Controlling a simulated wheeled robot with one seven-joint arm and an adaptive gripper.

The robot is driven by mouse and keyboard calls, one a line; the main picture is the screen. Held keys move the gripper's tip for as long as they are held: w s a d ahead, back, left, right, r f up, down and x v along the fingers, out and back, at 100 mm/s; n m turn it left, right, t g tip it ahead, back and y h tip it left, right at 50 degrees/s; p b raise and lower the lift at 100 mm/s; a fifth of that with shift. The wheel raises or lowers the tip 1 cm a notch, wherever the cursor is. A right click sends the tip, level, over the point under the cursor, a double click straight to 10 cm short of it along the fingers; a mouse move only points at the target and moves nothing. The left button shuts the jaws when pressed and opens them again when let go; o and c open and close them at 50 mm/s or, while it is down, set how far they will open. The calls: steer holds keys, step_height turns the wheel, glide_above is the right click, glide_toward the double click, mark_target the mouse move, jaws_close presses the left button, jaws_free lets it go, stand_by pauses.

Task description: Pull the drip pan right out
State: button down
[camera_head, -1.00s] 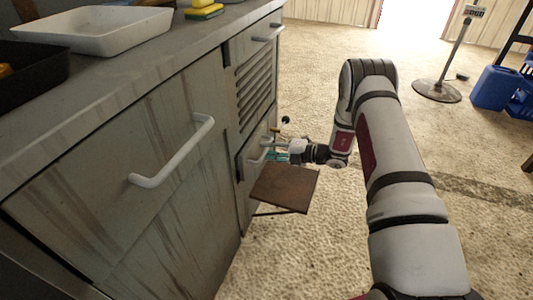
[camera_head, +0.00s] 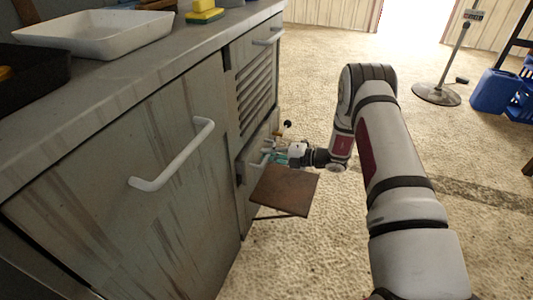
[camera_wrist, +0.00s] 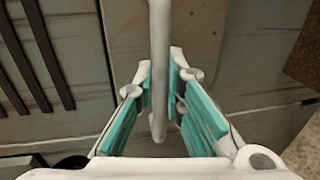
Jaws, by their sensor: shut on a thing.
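A low grey front (camera_head: 246,172) with a white bar handle sits below the louvred grille in the cabinet; it looks like the drip pan's front. The pan's body is hidden. My gripper (camera_head: 277,157) is at this handle, reaching in from the right. In the wrist view, the white handle bar (camera_wrist: 158,45) runs between the teal-padded fingers of my gripper (camera_wrist: 161,78), which are shut on it. Any gap between the pan front and the cabinet cannot be made out.
A brown plate (camera_head: 284,190) juts out just below and in front of my gripper. A dark-knobbed fitting (camera_head: 286,125) stands just above it. A larger cabinet door (camera_head: 130,190) with a white handle is at the left. The floor (camera_head: 310,240) to the right is open.

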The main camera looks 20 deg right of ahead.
steer(key=f+p+v, duration=0.1)
steer(key=f+v, duration=0.1)
steer(key=v, duration=1.1)
steer(key=d+f+p+v, duration=0.1)
steer(key=f+v, duration=0.2)
steer(key=v, duration=1)
steer(key=shift+s+d+f+p, duration=0.25)
steer(key=shift+s+p, duration=0.05)
steer(key=shift+s, duration=0.15)
steer(key=c, duration=1.7)
jaws_free()
steer(key=shift+o, duration=0.2)
steer(key=v, duration=1.2)
